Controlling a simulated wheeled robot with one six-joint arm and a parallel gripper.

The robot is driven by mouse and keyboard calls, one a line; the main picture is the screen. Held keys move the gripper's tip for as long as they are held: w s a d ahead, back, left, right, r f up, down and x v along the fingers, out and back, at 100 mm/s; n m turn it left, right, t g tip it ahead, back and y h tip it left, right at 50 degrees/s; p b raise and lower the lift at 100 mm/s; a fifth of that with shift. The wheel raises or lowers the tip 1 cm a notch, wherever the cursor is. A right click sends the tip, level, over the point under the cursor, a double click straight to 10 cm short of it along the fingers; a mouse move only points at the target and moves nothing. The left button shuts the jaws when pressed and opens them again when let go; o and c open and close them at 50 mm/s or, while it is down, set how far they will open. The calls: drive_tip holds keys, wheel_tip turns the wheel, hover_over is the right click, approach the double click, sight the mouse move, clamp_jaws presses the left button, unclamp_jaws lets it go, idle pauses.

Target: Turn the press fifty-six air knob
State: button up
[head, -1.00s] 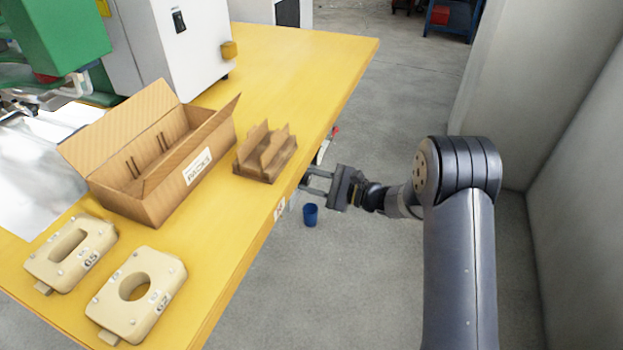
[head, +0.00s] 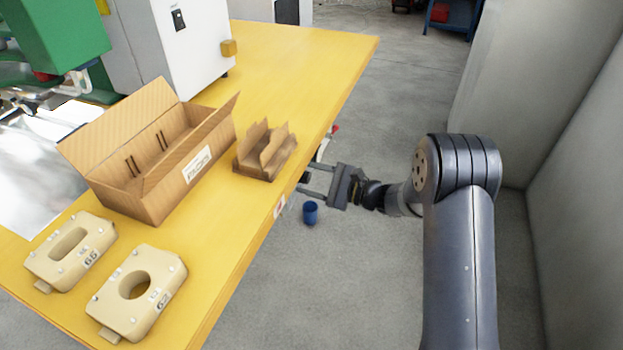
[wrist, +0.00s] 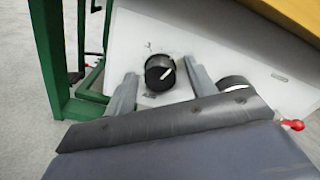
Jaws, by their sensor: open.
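The black air knob (wrist: 160,72) with a white pointer line sits on a pale panel (wrist: 205,35) in the wrist view. My gripper (wrist: 162,82) is open, with one finger on each side of the knob in that view; I cannot tell whether the fingers touch it. The pointer line slants up to the right. In the head view my gripper (head: 316,184) reaches to the table's right edge, and the knob is hidden there. The panel's number is too small to read.
A gauge (wrist: 234,84) and a red-handled valve (wrist: 293,124) lie right of the knob. A green frame leg (wrist: 60,60) stands at left. On the yellow table (head: 300,55) are a cardboard box (head: 150,195), a small carton (head: 258,172) and two tan fixtures (head: 72,252). A blue cup (head: 310,213) is below.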

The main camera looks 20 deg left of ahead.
drive_tip(key=d+p, duration=0.2)
drive_tip(key=d, duration=0.8)
drive_tip(key=shift+s+d, duration=0.35)
drive_tip(key=shift+s, duration=0.05)
drive_tip(key=a, duration=0.3)
drive_tip(key=a+b, duration=0.1)
drive_tip(key=a, duration=0.3)
drive_tip(key=w+a+b, duration=0.1)
drive_tip(key=a, duration=0.3)
drive_tip(key=shift+s+d, duration=0.1)
drive_tip(key=shift+n, duration=0.3)
